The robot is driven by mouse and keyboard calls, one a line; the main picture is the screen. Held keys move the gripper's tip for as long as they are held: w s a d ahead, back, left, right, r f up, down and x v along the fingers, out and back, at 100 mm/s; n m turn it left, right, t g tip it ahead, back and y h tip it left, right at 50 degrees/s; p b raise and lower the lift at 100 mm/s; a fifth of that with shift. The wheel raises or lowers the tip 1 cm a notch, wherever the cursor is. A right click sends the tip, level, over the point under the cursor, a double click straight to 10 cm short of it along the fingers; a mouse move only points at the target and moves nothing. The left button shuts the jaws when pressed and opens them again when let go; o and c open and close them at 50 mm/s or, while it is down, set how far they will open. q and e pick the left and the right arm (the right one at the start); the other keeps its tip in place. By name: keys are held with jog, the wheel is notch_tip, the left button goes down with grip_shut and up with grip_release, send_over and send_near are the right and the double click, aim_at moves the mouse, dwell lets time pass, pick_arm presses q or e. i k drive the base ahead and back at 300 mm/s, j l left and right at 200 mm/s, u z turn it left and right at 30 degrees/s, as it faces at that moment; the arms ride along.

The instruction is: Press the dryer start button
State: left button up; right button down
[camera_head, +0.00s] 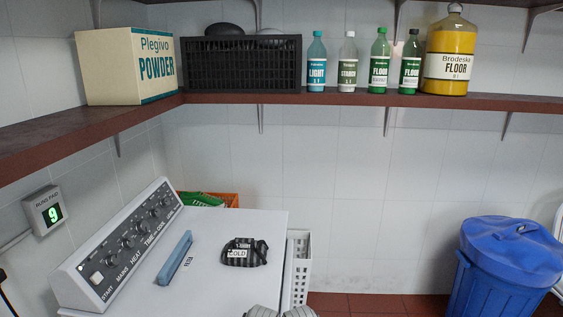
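The white dryer (228,222) stands at the lower left, its slanted dark control panel (122,240) running along its left side. The panel carries a row of knobs with the labels START, MAINS, HEAT, TIME and COOL. A small pale start button (97,277) sits at the near end, above the START label. Nothing covers it, and I cannot tell whether it is pressed in. Neither of my grippers can be made out in this view. Grey rounded shapes show at the bottom edge, too cut off to identify.
A blue bar (174,258) and a dark striped item tagged COLD (245,252) lie on the dryer top. A counter box (46,210) reading 9 is on the left wall. A shelf (350,100) with bottles runs above. A blue bin (505,270) stands at right.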

aim_at(96, 278)
jog(key=u, duration=1.35)
